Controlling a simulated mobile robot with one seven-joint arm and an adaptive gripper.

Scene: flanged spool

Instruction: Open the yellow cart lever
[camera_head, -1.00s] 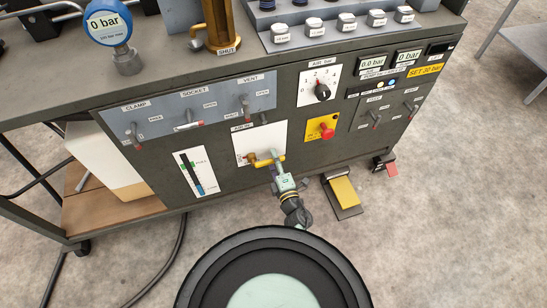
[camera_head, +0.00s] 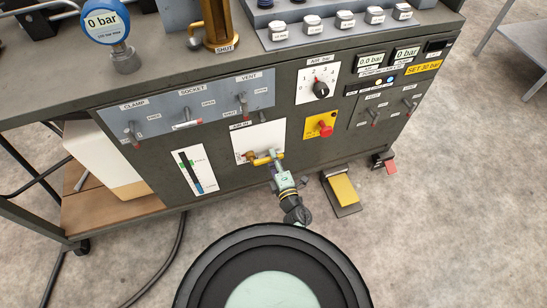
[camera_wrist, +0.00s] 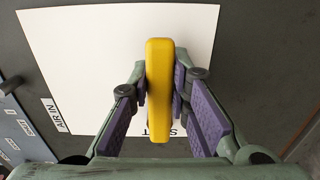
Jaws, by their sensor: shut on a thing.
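The yellow lever (camera_head: 266,159) is on the white AIR IN panel (camera_head: 262,137) on the cart's front, lying roughly level in the head view. A brass fitting (camera_head: 250,156) sits at its left end. My gripper (camera_head: 272,162) reaches the lever from below. In the wrist view the yellow lever (camera_wrist: 160,88) runs upright between the purple pads of my gripper (camera_wrist: 161,88), which is shut on it. The fingers hide part of the panel's lettering.
A red knob on a yellow plate (camera_head: 326,130) is to the right of the lever. A gauge strip (camera_head: 192,172) is to the left and a row of grey toggle levers (camera_head: 187,120) above left. A yellow pedal (camera_head: 342,190) is on the floor, below right.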

